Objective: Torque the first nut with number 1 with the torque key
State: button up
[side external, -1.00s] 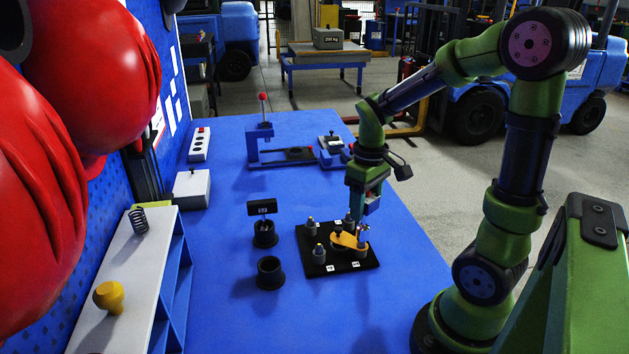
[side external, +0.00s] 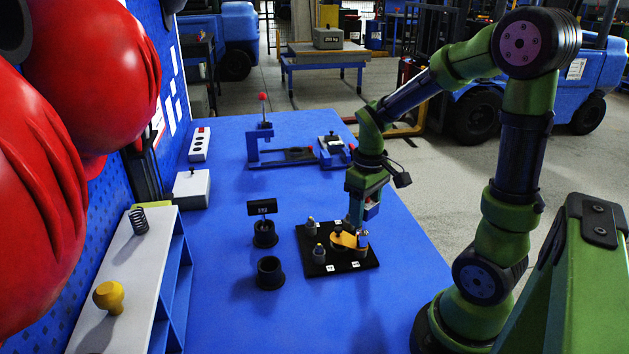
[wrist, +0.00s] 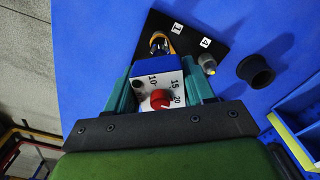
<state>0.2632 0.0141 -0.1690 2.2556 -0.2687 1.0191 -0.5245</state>
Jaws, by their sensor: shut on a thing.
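My gripper (side external: 357,200) is shut on the torque key, a blue-and-white block with a red knob and a scale reading 10, 15, 20. The torque key (wrist: 168,80) sits between the teal fingers in the wrist view; its blue side (side external: 371,211) shows in the side view. My gripper points down over the right part of a black plate (side external: 345,266). The plate carries several grey posts, a yellow-orange piece (side external: 345,240) and white number labels (side external: 330,268). The key's lower end is close to the yellow-orange piece; contact is unclear.
Two black round holders (side external: 269,273) stand left of the plate, the rear one with a small display (side external: 262,207). A blue fixture (side external: 255,148) stands behind. A white shelf (side external: 130,285) with a yellow knob is at left. The blue table is clear in front of the plate.

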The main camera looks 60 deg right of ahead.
jog(key=shift+f, duration=0.2)
jog(key=shift+m, duration=0.3)
dwell(0.4)
jog(key=m, duration=0.5)
jog(key=shift+m, duration=0.7)
jog(key=m, duration=0.5)
jog(key=shift+r, duration=2.05)
